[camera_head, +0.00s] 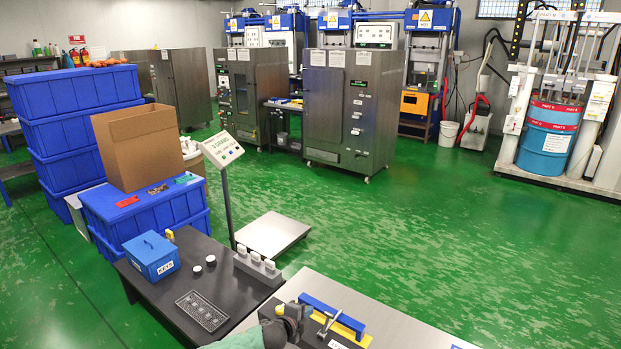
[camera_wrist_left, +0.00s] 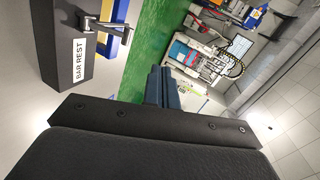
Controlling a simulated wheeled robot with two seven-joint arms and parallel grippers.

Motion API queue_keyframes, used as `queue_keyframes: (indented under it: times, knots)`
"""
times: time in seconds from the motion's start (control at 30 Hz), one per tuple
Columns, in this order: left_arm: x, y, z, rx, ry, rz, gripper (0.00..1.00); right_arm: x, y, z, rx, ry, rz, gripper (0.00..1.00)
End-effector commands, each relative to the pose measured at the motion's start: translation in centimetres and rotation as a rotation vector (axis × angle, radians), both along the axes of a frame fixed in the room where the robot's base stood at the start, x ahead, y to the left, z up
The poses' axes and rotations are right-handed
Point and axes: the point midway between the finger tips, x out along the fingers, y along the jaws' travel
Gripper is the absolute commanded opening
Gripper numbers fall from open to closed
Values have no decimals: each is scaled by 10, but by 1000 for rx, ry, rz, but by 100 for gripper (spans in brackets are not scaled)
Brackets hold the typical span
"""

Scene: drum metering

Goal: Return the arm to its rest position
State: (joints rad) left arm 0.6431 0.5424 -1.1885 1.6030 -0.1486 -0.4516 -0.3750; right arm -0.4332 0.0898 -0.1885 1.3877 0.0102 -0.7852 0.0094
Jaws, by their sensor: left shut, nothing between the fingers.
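My left arm (camera_head: 245,339) comes in at the bottom of the head view. Its gripper (camera_head: 292,322) is by the left end of a dark block with a blue and yellow bar (camera_head: 335,316) at the table's edge. In the left wrist view the two dark fingers (camera_wrist_left: 162,88) are together with nothing between them. A dark block labelled BAR REST (camera_wrist_left: 78,62) stands apart from them at upper left, with a metal handle (camera_wrist_left: 115,30) by it. My right gripper is not in view.
A dark table (camera_head: 190,275) holds a blue KEYS box (camera_head: 153,256), a dark tray (camera_head: 202,311) and small grey blocks (camera_head: 257,267). A pale table (camera_head: 395,325) adjoins it. Behind are a scale sign (camera_head: 222,150) on a post and blue crates (camera_head: 145,215). Green floor (camera_head: 430,230) is open at right.

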Motion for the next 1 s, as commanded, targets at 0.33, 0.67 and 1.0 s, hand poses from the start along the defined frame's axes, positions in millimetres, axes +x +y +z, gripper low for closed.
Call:
queue_keyframes:
  times: [0.33, 0.67, 1.0]
  knots:
    - [60, 58, 23, -167, 125, 301, 0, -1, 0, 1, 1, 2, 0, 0]
    - [86, 102, 12, -385, 264, 572, 0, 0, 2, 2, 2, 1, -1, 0]
    - [36, 147, -95, -567, 492, 848, 0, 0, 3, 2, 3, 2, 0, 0]
